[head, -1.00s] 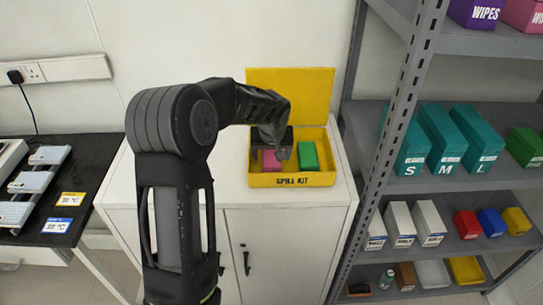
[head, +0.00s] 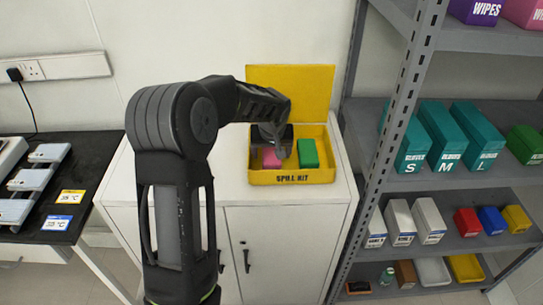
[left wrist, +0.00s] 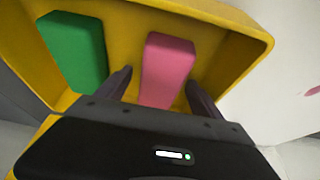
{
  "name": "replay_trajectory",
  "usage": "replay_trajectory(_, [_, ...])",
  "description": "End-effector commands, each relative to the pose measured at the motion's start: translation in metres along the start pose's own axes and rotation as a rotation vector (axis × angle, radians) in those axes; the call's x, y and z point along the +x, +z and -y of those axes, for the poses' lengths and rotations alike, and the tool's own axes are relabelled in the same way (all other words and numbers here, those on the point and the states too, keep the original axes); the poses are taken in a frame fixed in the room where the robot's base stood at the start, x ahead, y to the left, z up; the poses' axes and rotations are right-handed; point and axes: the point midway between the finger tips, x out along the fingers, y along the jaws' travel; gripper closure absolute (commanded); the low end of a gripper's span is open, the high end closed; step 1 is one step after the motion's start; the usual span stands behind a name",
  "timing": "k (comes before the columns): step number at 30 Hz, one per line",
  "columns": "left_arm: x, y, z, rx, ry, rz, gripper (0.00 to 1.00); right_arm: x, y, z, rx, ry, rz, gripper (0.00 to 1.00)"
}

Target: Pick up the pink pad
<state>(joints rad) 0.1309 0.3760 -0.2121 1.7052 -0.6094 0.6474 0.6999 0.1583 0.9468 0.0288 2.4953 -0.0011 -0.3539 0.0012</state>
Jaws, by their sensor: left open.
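The pink pad (left wrist: 167,68) lies in the yellow spill kit box (head: 262,179), beside a green pad (head: 308,153). In the head view the pink pad (head: 270,158) is partly covered by my left gripper (head: 273,150). In the left wrist view my left gripper (left wrist: 160,88) is open, with one finger on each side of the pad's near end. The green pad (left wrist: 74,50) is outside the fingers, to the left. I cannot tell whether the fingers touch the pink pad. My right gripper is not in view.
The box stands on a white cabinet (head: 285,215) with its yellow lid (head: 290,90) raised at the back. A grey shelf unit (head: 395,120) with several boxes stands close on the right. A black table (head: 92,175) is on the left.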

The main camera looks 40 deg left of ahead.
Motion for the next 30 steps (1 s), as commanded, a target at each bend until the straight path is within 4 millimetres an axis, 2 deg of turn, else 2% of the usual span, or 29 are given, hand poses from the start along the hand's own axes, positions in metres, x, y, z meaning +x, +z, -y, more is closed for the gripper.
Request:
replay_trajectory(2, [0.0013, 0.0004, -0.0001, 0.000, 0.000, 0.000, 0.24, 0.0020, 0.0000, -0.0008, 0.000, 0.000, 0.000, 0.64])
replay_trajectory(27, [0.0006, 0.0002, 0.0000, 0.000, 0.000, 0.000, 0.92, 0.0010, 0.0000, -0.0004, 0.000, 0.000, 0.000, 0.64])
replay_trajectory(30, [0.0006, 0.0002, 0.0000, 0.000, 0.000, 0.000, 0.96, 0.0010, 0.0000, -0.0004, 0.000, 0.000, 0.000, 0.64])
